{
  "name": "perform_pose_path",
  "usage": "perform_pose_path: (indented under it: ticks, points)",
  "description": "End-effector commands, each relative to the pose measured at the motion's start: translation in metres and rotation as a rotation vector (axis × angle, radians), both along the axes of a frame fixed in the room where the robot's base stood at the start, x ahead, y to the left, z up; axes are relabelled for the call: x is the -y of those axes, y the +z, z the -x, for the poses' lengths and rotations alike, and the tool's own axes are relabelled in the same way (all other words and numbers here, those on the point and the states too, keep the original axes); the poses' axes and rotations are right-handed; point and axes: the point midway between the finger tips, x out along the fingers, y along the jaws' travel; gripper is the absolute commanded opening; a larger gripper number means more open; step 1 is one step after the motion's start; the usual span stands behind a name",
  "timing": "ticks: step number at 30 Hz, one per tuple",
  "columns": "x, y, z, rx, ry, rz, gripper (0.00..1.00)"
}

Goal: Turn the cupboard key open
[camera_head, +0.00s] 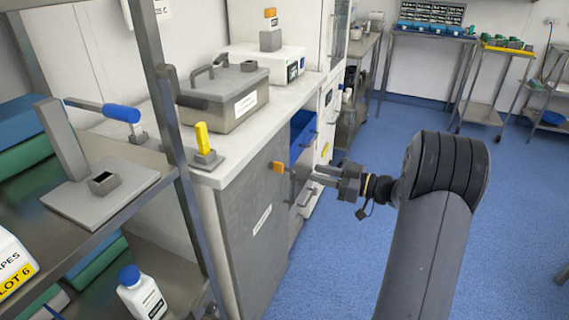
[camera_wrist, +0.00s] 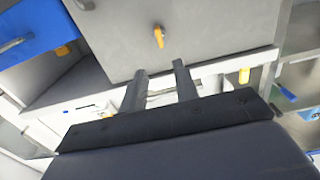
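The small orange key (camera_head: 278,166) sticks out from the grey cupboard panel (camera_head: 246,200) below the white counter. In the wrist view the key (camera_wrist: 159,36) sits on the same grey face, its long side roughly upright in that picture. My gripper (camera_head: 303,172) is just right of the key in the head view. In the wrist view its two fingers (camera_wrist: 160,68) are spread with a clear gap between them and nothing held. The key lies beyond the fingertips, roughly in line with the gap, and appears apart from them.
A blue drawer (camera_wrist: 30,32) stands open beside the cupboard panel. A yellow handle (camera_head: 203,138) on a grey base and a grey lidded box (camera_head: 228,95) stand on the counter (camera_head: 285,100). A metal shelf rack (camera_head: 176,150) is at left.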

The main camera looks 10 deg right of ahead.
Motion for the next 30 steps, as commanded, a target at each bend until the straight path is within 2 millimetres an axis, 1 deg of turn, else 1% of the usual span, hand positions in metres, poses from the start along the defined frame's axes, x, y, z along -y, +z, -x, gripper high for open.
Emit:
perform_pose_path:
  ticks: [9,15,21,29,30]
  points:
    - [-0.048,0.0,-0.032,-0.004,0.006,0.0,0.29]
    - [-0.073,0.0,-0.051,-0.004,0.005,0.0,0.29]
    - [-0.083,0.0,-0.059,-0.004,0.003,0.001,0.29]
    - [-0.084,0.0,-0.059,-0.005,0.002,0.0,0.29]
    - [-0.084,0.0,-0.059,-0.005,0.002,0.0,0.27]
